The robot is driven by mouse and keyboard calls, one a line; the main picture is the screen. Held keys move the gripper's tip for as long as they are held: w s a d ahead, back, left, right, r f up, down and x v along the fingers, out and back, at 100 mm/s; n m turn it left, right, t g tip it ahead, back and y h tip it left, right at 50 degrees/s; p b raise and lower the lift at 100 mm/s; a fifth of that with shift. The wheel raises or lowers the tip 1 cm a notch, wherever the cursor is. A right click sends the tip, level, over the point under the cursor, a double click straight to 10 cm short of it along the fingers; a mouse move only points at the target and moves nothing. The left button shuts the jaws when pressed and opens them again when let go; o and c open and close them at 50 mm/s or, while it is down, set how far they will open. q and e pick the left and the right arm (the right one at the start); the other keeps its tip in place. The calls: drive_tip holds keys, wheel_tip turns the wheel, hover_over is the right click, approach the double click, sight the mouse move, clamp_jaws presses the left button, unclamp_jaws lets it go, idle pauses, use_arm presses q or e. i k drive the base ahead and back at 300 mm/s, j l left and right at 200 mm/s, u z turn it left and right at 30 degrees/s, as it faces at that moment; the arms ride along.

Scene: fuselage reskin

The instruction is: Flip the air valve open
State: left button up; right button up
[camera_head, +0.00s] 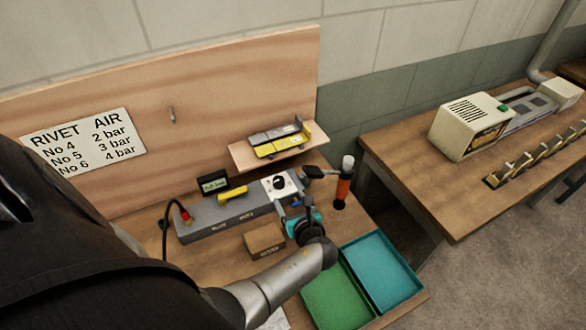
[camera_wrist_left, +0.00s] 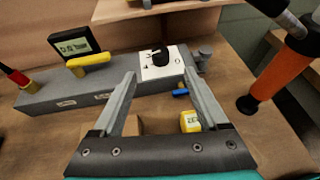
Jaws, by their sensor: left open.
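A grey manifold block (camera_head: 232,212) lies on the wooden bench. A yellow lever handle (camera_head: 233,194), likely the air valve, sits on its top, lying roughly along the block; it also shows in the left wrist view (camera_wrist_left: 88,61). To its right is a black knob on a white plate (camera_wrist_left: 161,63), and a small blue lever (camera_wrist_left: 181,92) shows at the front. My left gripper (camera_wrist_left: 159,74) is open and empty, its fingertips in front of the knob plate and to the right of the yellow handle. In the head view the wrist partly hides this gripper (camera_head: 296,207). My right gripper is not in view.
A small display (camera_head: 213,182) stands behind the yellow handle. A red-and-yellow hose fitting (camera_head: 186,216) is at the block's left end. An orange upright tool (camera_head: 343,186) stands right. A brown box (camera_head: 265,241) and green and teal trays (camera_head: 338,296) lie in front.

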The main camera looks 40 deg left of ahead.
sight(222, 197)
drive_tip(key=k+l, duration=0.15)
drive_tip(key=l, duration=0.2)
drive_tip(key=k+l, duration=0.2)
drive_tip(key=l, duration=0.2)
drive_tip(key=k+l, duration=0.15)
drive_tip(key=l, duration=0.2)
drive_tip(key=k+l, duration=0.2)
drive_tip(key=l, duration=0.15)
drive_tip(key=k+l, duration=0.15)
drive_tip(key=l, duration=0.25)
